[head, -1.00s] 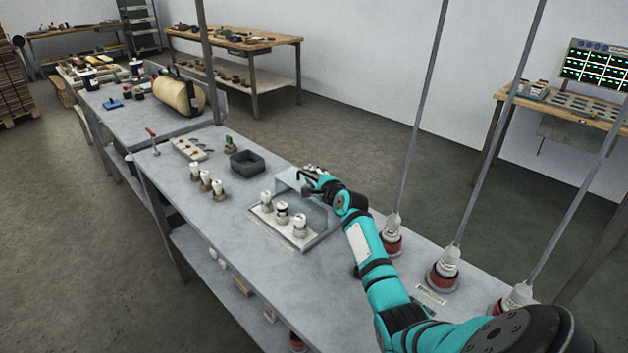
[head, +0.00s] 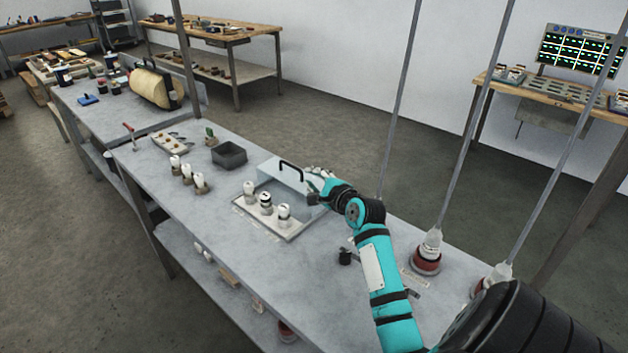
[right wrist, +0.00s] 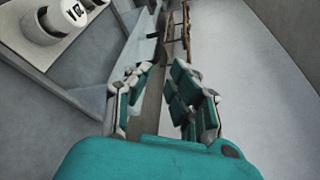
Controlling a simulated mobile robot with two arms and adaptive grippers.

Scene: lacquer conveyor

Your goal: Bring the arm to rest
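My right arm comes in from the lower right in the head view. Its gripper (head: 318,182) is beside the right side of a clear box-like cover (head: 279,180) with a black handle (head: 291,169); I cannot tell if they touch. In the right wrist view the two jaws (right wrist: 163,78) stand apart with nothing between them. The cover stands at the back of a pale tray (head: 283,229) holding three white-capped bottles (head: 265,203). A numbered cap (right wrist: 70,14) shows at the upper left of the wrist view. My left gripper is not in view.
Several white bottles (head: 187,174), a dark open bin (head: 229,154) and a light rack (head: 169,143) stand farther left on the grey bench (head: 215,223). Thin poles rise from red-based fixtures (head: 427,256) at right. The front of the bench is mostly clear.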

